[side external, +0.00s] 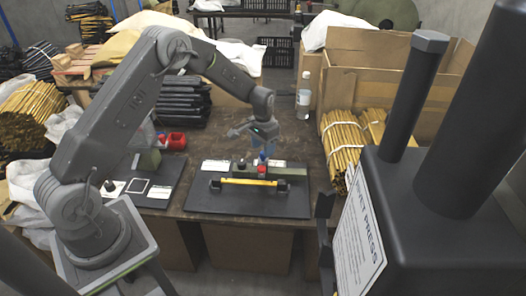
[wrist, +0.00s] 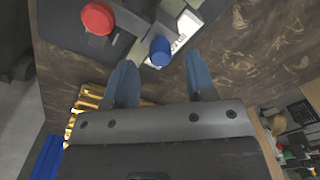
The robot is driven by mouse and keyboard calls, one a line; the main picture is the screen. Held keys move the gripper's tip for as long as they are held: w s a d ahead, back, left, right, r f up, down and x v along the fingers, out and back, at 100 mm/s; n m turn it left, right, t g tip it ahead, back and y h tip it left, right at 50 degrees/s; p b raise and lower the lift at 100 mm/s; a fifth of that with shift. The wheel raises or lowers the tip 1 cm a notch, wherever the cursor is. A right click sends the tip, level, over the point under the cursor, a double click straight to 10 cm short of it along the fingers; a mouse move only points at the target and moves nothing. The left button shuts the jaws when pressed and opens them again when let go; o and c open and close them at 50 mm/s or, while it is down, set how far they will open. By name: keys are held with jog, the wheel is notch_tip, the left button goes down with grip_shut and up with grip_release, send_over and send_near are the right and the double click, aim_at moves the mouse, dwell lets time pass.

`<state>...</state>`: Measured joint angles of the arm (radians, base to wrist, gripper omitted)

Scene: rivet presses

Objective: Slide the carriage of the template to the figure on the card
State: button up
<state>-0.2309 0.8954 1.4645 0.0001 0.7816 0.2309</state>
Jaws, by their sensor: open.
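The template is a grey-green fixture (side external: 240,170) on a black board (side external: 235,203) in the side external view. It has a red knob (side external: 262,169), which also shows at the top left of the wrist view (wrist: 98,17). A blue knob (wrist: 160,51) stands on a grey block beside a white printed label (wrist: 186,29). A white card (side external: 215,167) lies at the fixture's left; its figure is too small to read. My gripper (side external: 262,150) is above the fixture. Its blue fingers (wrist: 160,70) are open and empty, with the blue knob between and just ahead of the fingertips in the picture.
A yellow bar (side external: 253,182) with black ends lies along the fixture's front. A second board (side external: 150,195) with a black knob is at left. A grey rivet press (side external: 440,185) fills the right foreground.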

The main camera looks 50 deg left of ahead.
notch_tip(320, 180, up, 11)
jog(key=shift+r, duration=0.15)
dwell(0.4)
jog(key=s+d+r+t, duration=0.1)
jog(key=s+d+r, duration=0.3)
jog(key=s+r, duration=0.25)
jog(key=s+d+r+t, duration=0.2)
jog(key=s+d+r, duration=0.1)
jog(key=s+r, duration=0.4)
jog(key=s+d+r+t, duration=0.1)
jog(key=s+d, duration=0.1)
jog(key=s, duration=0.6)
jog(key=s+d+r+t, duration=0.1)
jog(key=s+d, duration=0.2)
jog(key=s, duration=0.6)
jog(key=shift+r+t, duration=0.25)
jog(key=shift+t, duration=0.05)
